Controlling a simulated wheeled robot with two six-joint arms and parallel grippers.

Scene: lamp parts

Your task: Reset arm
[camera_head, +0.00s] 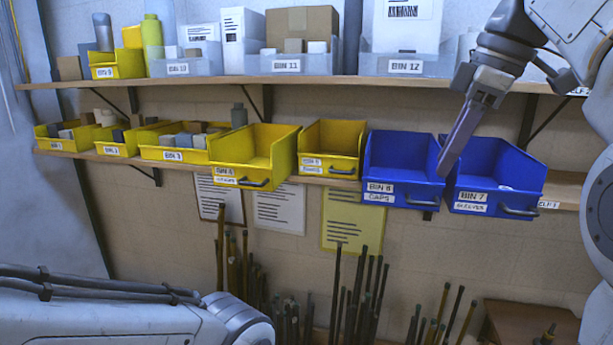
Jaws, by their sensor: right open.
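My right gripper (448,165) comes down from the top right and is seen edge-on. Its fingers are open and no object shows between them. The fingertips are in front of the gap between the blue caps bin (385,180) and the blue sleeves bin (520,192); whether they touch either bin I cannot tell. My left arm crosses the bottom left, and its gripper is out of view.
A wooden shelf board (300,80) carries grey bins and boxes above. The lower shelf holds several yellow bins, including a large one (240,172) pulled forward and an empty-looking one (332,160). Many rods (360,300) stand below. A brown box (520,320) is at lower right.

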